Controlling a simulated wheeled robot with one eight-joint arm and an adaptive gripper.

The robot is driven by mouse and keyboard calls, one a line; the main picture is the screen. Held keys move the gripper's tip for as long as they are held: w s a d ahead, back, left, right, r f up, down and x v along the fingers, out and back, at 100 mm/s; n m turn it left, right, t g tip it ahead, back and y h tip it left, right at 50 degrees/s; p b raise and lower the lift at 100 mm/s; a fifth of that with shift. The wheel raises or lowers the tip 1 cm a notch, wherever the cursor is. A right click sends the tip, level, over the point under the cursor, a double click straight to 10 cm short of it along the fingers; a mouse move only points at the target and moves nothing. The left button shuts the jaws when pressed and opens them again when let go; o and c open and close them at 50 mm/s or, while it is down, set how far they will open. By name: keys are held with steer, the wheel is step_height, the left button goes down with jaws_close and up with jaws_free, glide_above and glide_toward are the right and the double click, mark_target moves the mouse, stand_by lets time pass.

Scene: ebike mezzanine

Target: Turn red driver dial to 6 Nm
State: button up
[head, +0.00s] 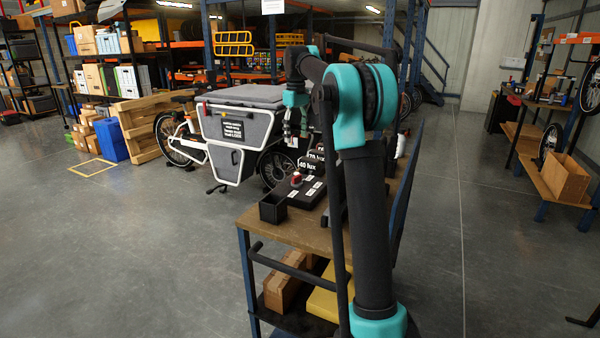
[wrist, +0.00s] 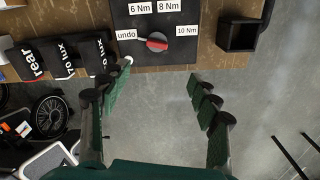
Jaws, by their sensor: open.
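The red driver dial (wrist: 157,42) sits on a black board (wrist: 180,60) on the bench, seen from above in the wrist view. Labels around it read undo, 6 Nm (wrist: 139,9), 8 Nm and 10 Nm. Its red bar lies roughly sideways between undo and 10 Nm; I cannot tell which end points. The dial (head: 296,179) also shows small in the head view. My gripper (wrist: 160,72) is open and empty, its two green fingers spread wide near the board's edge, apart from the dial. In the head view my gripper (head: 295,130) hangs above the bench.
An open black bin (wrist: 240,32) stands right of the board. Black blocks labelled lux and rear (wrist: 30,62) stand left of it. The wooden bench (head: 300,234) has a dark handle bar at its front. A cargo bike (head: 235,130) stands behind.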

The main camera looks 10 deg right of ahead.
mark_target(298, 179)
steer(key=f, duration=1.1)
steer(key=w+f, duration=0.1)
steer(key=f, duration=0.5)
steer(key=shift+r, duration=0.1)
steer(key=c, duration=1.2)
steer(key=shift+o, duration=0.2)
steer(key=m, duration=0.5)
steer(key=shift+d, duration=0.1)
steer(key=shift+w+m, duration=0.1)
steer(key=shift+m, duration=2.2)
